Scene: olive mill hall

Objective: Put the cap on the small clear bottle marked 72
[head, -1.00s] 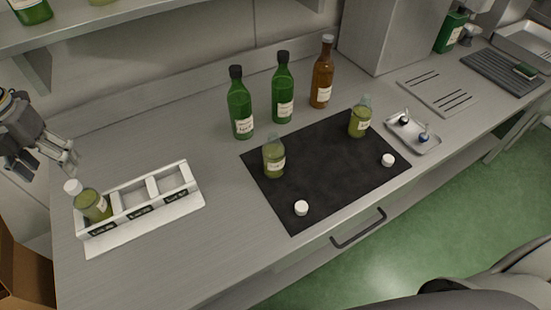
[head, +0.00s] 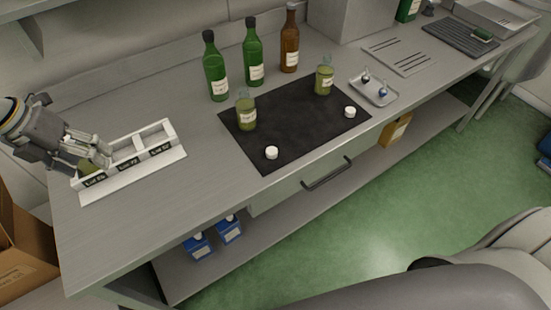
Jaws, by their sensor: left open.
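Two small clear bottles with green oil stand upright and capless on the black mat (head: 290,117): one bottle (head: 246,112) at its left, another bottle (head: 324,77) at its back right. Their label numbers are too small to read. One white cap (head: 271,153) lies near the mat's front edge, another white cap (head: 349,112) near its right edge. My left gripper (head: 94,160) is open at the left slot of the white rack (head: 165,152). It largely hides the small bottle (head: 88,169) there; I cannot tell whether it touches it. My right gripper is not in view.
Two green bottles (head: 214,72) (head: 253,58) and a brown bottle (head: 289,45) stand behind the mat. A metal tray (head: 374,92) with small droppers lies right of it. The rack's other slots look empty. The counter between rack and mat is clear.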

